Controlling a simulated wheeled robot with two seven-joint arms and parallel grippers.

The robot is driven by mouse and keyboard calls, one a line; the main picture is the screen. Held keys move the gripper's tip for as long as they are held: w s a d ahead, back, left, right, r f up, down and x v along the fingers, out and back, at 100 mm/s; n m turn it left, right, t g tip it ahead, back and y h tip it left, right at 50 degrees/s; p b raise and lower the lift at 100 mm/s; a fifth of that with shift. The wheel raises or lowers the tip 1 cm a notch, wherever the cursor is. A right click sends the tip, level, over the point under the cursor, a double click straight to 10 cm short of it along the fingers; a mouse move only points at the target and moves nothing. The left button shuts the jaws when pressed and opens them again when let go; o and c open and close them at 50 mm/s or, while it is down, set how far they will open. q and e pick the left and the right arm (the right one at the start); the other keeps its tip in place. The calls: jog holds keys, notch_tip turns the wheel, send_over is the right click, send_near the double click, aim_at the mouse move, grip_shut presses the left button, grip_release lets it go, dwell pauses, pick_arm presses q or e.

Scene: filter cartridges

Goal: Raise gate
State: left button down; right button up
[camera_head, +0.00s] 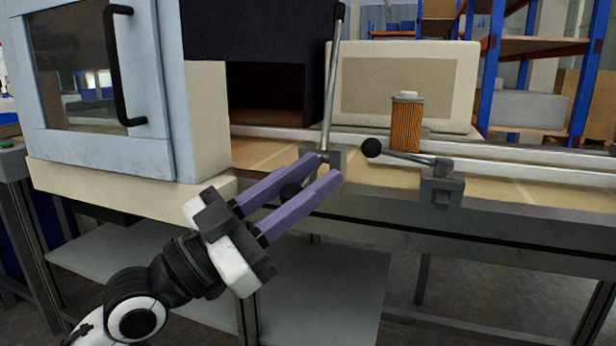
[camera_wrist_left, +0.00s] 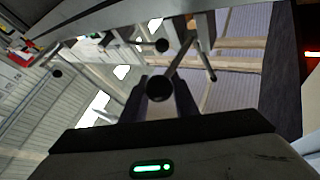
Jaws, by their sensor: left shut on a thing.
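My left gripper (camera_head: 328,166) has two purple fingers and is shut on a black ball knob (camera_head: 290,191) of a lever at the front edge of the conveyor. In the left wrist view the knob (camera_wrist_left: 160,88) sits between the fingers, with its rod running away up and right. Just behind the fingertips, an upright metal lever (camera_head: 331,85) rises from a grey bracket. A dark housing (camera_head: 258,32) with a black opening stands over the conveyor. I cannot tell which part is the gate. My right gripper is not in view.
An orange pleated filter cartridge (camera_head: 407,124) stands on the conveyor at the right. In front of it, another lever (camera_head: 405,155) lies low, its black knob pointing left. A pale cabinet (camera_head: 168,90) with a black-handled door stands at the left.

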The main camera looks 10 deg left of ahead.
pick_arm(q)
jog(key=shift+s+d+f, duration=0.3)
jog(key=shift+s+d, duration=0.1)
jog(key=shift+d, duration=0.05)
jog(key=c, duration=1.8)
grip_release()
jog(key=o, duration=0.4)
jog(key=shift+s+r, duration=0.1)
jog(key=shift+r, duration=0.05)
jog(key=shift+c, duration=0.2)
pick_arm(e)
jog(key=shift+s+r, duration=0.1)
pick_arm(q)
jog(key=shift+a+r, duration=0.1)
jog(key=b+v, duration=0.1)
jog(key=v, duration=0.9)
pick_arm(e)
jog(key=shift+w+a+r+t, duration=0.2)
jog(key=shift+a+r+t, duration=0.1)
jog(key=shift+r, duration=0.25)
pick_arm(q)
jog(key=shift+a, duration=0.1)
